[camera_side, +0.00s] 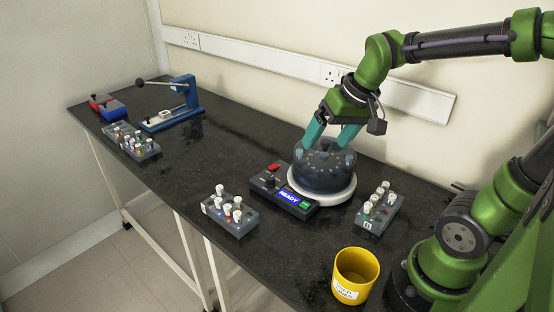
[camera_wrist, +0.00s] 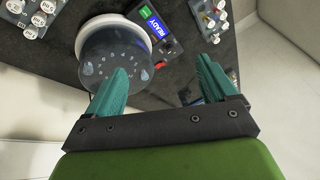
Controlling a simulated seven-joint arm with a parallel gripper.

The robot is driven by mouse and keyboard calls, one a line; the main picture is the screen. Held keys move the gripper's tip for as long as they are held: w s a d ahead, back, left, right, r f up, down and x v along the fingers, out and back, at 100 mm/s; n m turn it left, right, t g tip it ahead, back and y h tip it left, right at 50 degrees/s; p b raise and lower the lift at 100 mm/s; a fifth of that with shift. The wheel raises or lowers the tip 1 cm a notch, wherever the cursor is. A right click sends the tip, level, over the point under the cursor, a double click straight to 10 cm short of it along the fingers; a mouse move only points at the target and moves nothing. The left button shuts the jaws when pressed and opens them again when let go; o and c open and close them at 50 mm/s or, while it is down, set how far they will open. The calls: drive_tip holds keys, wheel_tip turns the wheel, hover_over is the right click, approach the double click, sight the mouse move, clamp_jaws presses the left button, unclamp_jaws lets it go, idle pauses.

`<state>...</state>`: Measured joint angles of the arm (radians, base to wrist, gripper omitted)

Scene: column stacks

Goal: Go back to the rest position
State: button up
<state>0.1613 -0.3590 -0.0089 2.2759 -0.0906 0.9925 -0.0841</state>
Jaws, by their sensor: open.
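My gripper (camera_side: 331,135) has two teal fingers and is above the back of a round device with a dark translucent dome (camera_side: 324,168) and a white base ring (camera_side: 345,194). In the wrist view my gripper (camera_wrist: 163,83) has its fingers wide apart with nothing between them. One finger overlaps the edge of the dome (camera_wrist: 115,55) in that view; I cannot tell whether it touches. A control box (camera_side: 268,182) with a blue screen reading READY (camera_side: 289,197) sits at the device's front left.
Vial racks stand left (camera_side: 229,214) and right (camera_side: 379,207) of the device. A yellow cup (camera_side: 355,275) stands near the front edge. At the far left are another rack (camera_side: 131,142), a blue lever press (camera_side: 172,105) and red and blue items (camera_side: 108,106). The wall is close behind.

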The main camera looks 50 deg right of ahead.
drive_tip(key=s+a+r+n+t+y, duration=0.1)
drive_tip(key=s+a+r+t, duration=0.1)
drive_tip(key=s+a, duration=0.3)
drive_tip(key=shift+s+a+t, duration=0.3)
drive_tip(key=shift+s+a, duration=0.05)
drive_tip(key=shift+r, duration=0.1)
idle(1.0)
